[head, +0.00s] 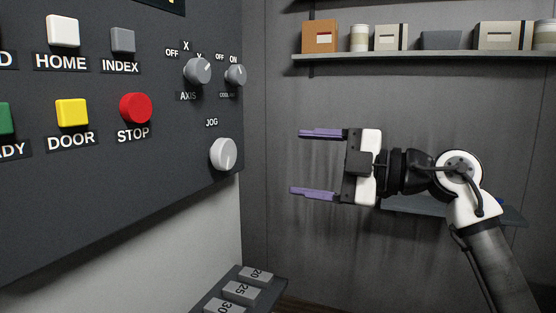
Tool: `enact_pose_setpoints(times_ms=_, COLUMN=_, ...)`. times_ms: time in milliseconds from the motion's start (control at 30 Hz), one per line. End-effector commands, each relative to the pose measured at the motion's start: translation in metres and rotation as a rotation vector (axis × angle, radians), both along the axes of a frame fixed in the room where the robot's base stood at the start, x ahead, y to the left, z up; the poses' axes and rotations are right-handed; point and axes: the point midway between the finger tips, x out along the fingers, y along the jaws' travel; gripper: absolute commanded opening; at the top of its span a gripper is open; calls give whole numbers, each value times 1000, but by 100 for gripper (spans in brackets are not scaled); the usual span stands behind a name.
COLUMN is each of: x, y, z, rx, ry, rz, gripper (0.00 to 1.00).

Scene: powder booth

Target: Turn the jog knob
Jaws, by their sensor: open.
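The jog knob (223,154) is a round, light grey knob under the label JOG, at the lower right of the dark control panel (60,210) in the head view. My gripper (316,163) is to the right of the knob, at about the same height in the picture. Its two purple fingers are spread wide and point left toward the panel. Nothing is between them, and a clear gap shows between the fingertips and the knob.
Above the knob are the axis knob (197,71) and coolant knob (235,75). A red STOP button (135,108) and yellow DOOR button (72,112) sit left. Numbered grey blocks (240,292) stand below. A shelf (430,56) with boxes is on the back wall.

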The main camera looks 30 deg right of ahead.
Motion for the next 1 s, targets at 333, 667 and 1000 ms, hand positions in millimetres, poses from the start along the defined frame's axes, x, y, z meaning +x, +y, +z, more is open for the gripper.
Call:
enact_pose_setpoints(times_ms=333, x=2, y=8, z=2, rx=-664, ry=-526, rz=15, gripper=75)
enact_pose_setpoints(times_ms=667, x=4, y=9, z=2, rx=-1344, ry=-1064, rz=10, gripper=75)
enact_pose_setpoints(times_ms=1000, x=5, y=6, z=1, rx=-1750, ry=-1370, rz=0, gripper=75)
